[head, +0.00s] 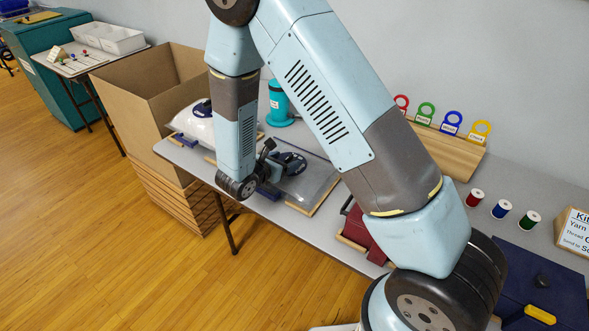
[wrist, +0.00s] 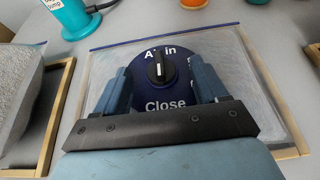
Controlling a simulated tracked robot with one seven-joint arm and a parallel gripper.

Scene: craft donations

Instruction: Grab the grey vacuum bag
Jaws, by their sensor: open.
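The grey vacuum bag (head: 318,181) lies on a wooden-edged tray on the table, and it fills the middle of the wrist view (wrist: 248,92). A round dark-blue valve dial (wrist: 160,65) sits on it, with a black knob and lettering that includes "Close". My gripper (head: 270,167) is low over the bag's near-left part. In the wrist view my gripper (wrist: 163,84) is open, one blue finger on each side of the dial's knob, with nothing held. I cannot tell whether the fingers touch the bag. My gripper and wrist hide its near part.
A paler bag (head: 192,124) lies on the left, next to an open cardboard box (head: 150,95). A teal pump (head: 279,104) stands behind. Coloured rings (head: 451,122) on a wooden rack, thread spools (head: 502,208), a dark-red box (head: 362,232) and a navy box (head: 530,275) are right.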

